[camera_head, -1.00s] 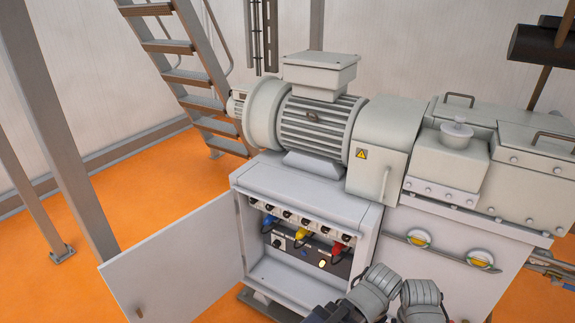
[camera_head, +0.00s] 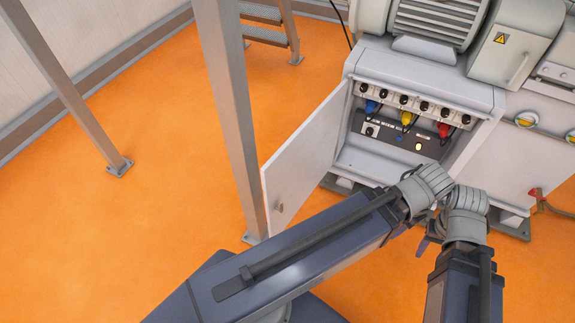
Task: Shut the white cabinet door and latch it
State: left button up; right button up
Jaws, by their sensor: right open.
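The white cabinet door (camera_head: 307,158) hangs open, swung out to the left of the white cabinet (camera_head: 420,72). A small brown latch handle (camera_head: 278,207) shows low near its free edge. The cabinet's inside is exposed, with switches and blue, yellow and red plugs. My right gripper (camera_head: 430,237) shows only in small part, low in front of the cabinet and to the right of the door, apart from the door. It is open, and arm links hide most of it. I cannot make out my left gripper.
A grey steel post (camera_head: 228,110) stands just left of the door's free edge. A second slanted post (camera_head: 75,95) is farther left. The orange floor (camera_head: 170,190) between them is clear. A motor (camera_head: 435,20) sits on top of the cabinet.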

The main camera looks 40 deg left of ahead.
aim_at(290, 177)
jog(key=k+j+z, duration=0.15)
jog(key=j, duration=0.35)
jog(key=k+j+z, duration=0.1)
jog(key=j, duration=0.35)
jog(key=k+j+z, duration=0.15)
jog(key=k+j, duration=0.2)
jog(key=k+j+z, duration=0.1)
jog(key=k+j, duration=0.15)
jog(key=j, duration=0.3)
jog(key=k+j+z, duration=0.15)
jog(key=j, duration=0.25)
jog(key=k+j, duration=0.1)
jog(key=j, duration=0.3)
jog(key=k+j+z, duration=0.1)
jog(key=j, duration=0.3)
jog(key=k+j, duration=0.1)
jog(key=j, duration=0.25)
jog(key=k+j+z, duration=0.1)
jog(key=j, duration=0.3)
jog(key=k+j, duration=0.15)
jog(key=j, duration=0.25)
jog(key=k+j+z, duration=0.1)
jog(key=j, duration=0.25)
jog(key=k+u, duration=0.2)
